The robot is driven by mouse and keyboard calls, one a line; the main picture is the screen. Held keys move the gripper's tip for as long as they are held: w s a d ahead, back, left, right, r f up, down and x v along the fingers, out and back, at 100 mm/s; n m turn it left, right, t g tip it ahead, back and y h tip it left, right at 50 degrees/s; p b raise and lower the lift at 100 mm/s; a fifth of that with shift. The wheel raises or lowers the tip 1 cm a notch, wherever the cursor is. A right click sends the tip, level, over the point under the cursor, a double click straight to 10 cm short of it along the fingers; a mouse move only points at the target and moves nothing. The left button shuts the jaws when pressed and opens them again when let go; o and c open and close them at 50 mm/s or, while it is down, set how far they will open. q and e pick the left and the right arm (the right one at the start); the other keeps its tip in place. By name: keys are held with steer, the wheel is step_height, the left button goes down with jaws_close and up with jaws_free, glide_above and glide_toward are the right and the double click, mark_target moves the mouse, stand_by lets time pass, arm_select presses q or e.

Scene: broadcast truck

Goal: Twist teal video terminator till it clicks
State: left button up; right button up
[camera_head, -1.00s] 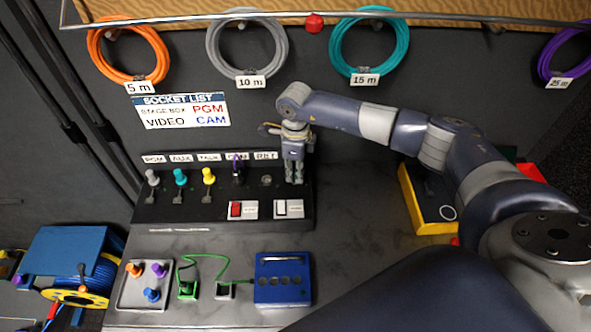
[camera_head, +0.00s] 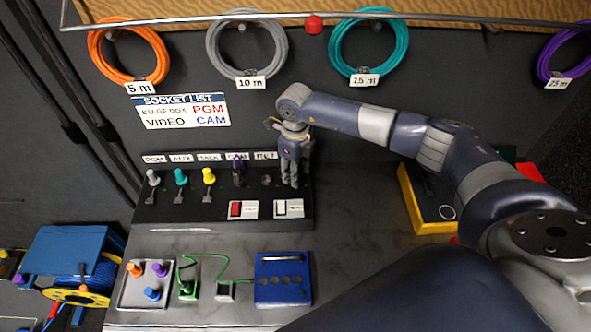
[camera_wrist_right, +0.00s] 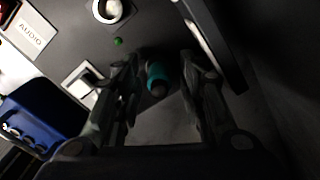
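In the right wrist view a teal plug-like piece (camera_wrist_right: 157,78), matching the teal video terminator, stands between the fingers of my right gripper (camera_wrist_right: 160,72). The fingers are apart, with a gap seen on each side of it. In the head view this gripper (camera_head: 289,183) points down at the right end of the black socket panel (camera_head: 220,212), beside the RET socket (camera_head: 267,180), and hides the piece. Another teal plug (camera_head: 180,177) stands under the AUX label. My left gripper is not in view.
White (camera_head: 153,178), yellow (camera_head: 208,176) and purple (camera_head: 237,166) plugs stand on the panel left of my gripper. A blue box (camera_head: 283,279) sits nearer. A yellow-edged case (camera_head: 425,200) lies right. A green light (camera_wrist_right: 118,41) shows.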

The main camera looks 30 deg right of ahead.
step_height(320, 180, up, 8)
steer(key=shift+f, duration=0.25)
stand_by(0.4)
